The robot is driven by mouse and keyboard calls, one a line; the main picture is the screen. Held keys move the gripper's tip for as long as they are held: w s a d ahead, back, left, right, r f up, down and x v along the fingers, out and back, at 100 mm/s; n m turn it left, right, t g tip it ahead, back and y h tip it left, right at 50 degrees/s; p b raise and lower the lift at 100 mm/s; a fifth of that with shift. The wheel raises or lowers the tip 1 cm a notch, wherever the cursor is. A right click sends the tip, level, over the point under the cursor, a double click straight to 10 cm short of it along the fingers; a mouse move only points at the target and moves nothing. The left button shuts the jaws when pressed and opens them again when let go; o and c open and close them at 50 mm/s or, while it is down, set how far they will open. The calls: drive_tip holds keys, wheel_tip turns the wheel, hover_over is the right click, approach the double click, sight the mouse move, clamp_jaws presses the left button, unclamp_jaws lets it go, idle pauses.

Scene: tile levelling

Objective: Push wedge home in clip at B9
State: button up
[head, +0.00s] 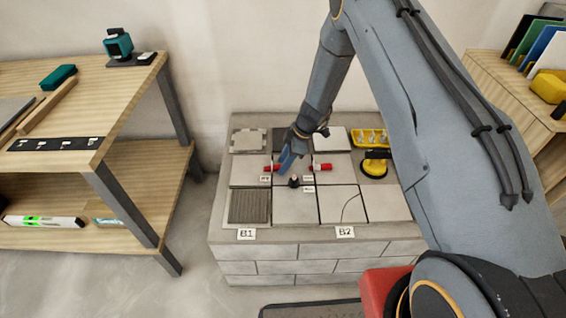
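Two red wedges show on the tiled block: a left wedge (271,167) and a right wedge (322,167). Each lies at a joint between tiles, with a small pale piece at its end that may be its clip. Small white labels (308,189) lie near them, too small to read, so I cannot tell which is B9. My gripper (285,168) points down between the two wedges, close to the left one. A blue part shows at its end; its fingers are not clear. A small dark object (294,181) is just below it on the tiles.
A yellow-and-black suction cup (374,166) and a yellow tray (370,137) sit at the block's right. A ribbed grey tile (249,207) is at front left. Wooden shelving (120,95) stands left, another bench (500,90) right. My arm hides the block's right side.

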drive_tip(key=shift+r, duration=0.1)
drive_tip(key=v, duration=0.7)
drive_tip(key=shift+r, duration=0.4)
drive_tip(key=s+d+r+m+h+p, duration=0.1)
drive_tip(key=s+d+r+m+p, duration=0.2)
drive_tip(key=s+r, duration=0.5)
drive_tip(key=s+d+r+m+h, duration=0.1)
drive_tip(key=s+d+r+m, duration=0.35)
drive_tip(key=r, duration=0.65)
drive_tip(key=s+d+r+m+h+p, duration=0.1)
drive_tip(key=s+r+m, duration=0.4)
drive_tip(key=s, duration=0.5)
drive_tip(key=s+d+r+m+h+p, duration=0.1)
drive_tip(key=s+d+r+m, duration=0.3)
drive_tip(key=s, duration=0.6)
drive_tip(key=shift+r+m+h+p, duration=0.3)
drive_tip(key=shift+r+m+p, duration=0.35)
drive_tip(key=shift+r+p, duration=0.25)
drive_tip(key=shift+s, duration=0.1)
